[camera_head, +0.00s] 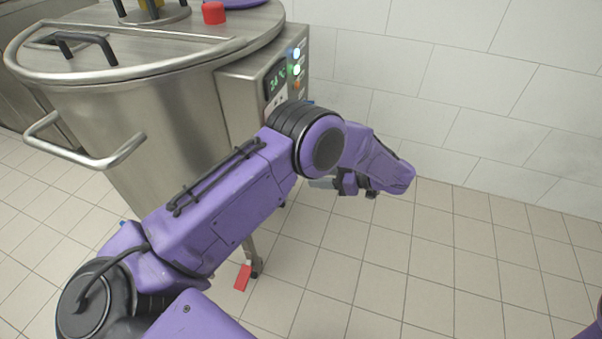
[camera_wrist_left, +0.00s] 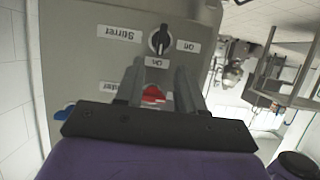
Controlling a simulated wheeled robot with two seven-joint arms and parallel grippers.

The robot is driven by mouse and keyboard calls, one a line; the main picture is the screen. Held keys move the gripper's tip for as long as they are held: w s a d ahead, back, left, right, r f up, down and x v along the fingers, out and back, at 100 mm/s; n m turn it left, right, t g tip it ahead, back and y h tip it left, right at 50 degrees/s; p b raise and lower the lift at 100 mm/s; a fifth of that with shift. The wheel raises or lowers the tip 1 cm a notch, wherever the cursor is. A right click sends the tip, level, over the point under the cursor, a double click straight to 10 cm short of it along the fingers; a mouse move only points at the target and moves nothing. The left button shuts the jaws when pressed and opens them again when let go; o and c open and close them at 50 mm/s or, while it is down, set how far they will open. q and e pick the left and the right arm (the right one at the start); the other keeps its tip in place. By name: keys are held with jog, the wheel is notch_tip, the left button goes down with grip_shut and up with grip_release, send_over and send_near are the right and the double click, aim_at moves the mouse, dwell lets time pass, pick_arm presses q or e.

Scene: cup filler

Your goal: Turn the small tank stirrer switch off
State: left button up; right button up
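The stirrer switch (camera_wrist_left: 160,40) is a black rotary knob on a grey control panel (camera_wrist_left: 85,65), seen upside down in the left wrist view. Its handle lies upright in the picture, in line with the "On" label below it; the "Off" label is to its right. My left gripper (camera_wrist_left: 157,75) is open, its two fingers apart and empty just below the knob in that view, not around it. In the head view my left gripper (camera_head: 325,184) shows beyond my forearm, which hides the lower panel and the switch. My right gripper is out of view.
A red switch (camera_wrist_left: 153,95) shows between the fingers, and a blue one (camera_wrist_left: 65,112) at the panel's left. The steel tank (camera_head: 170,110) with its side handle (camera_head: 85,158) stands left. The control box (camera_head: 240,95) has lit buttons. Open tiled floor lies right.

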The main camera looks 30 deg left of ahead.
pick_arm(q)
jog(key=x, duration=0.7)
jog(key=shift+a, duration=0.3)
jog(key=shift+s+f, duration=0.1)
jog(key=shift+s, duration=0.05)
grip_shut()
